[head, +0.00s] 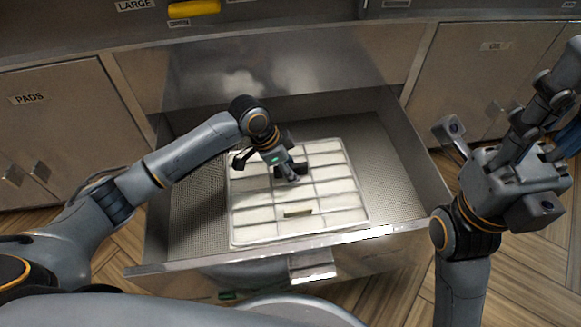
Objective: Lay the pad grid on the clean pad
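The pad (252,187) is a white rectangular sheet lying in an open metal drawer. The pad grid (320,190) shows as thin grey bars crossing the pad's face, with a small tan piece near its front edge. From this view the grid appears to lie flat on the pad; any small gap cannot be told. My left gripper (291,174) points down at the middle of the grid and covers part of it. Its fingertips are dark and partly hidden, so its grip cannot be told. My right gripper (497,122) is open and empty, raised right of the drawer.
The drawer (395,170) has a perforated metal floor, bare on both sides of the pad, and a raised front rim (200,264). A cabinet labelled PADS (40,125) stands at left, and another cabinet (480,75) at right. A yellow object (195,8) lies at the back.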

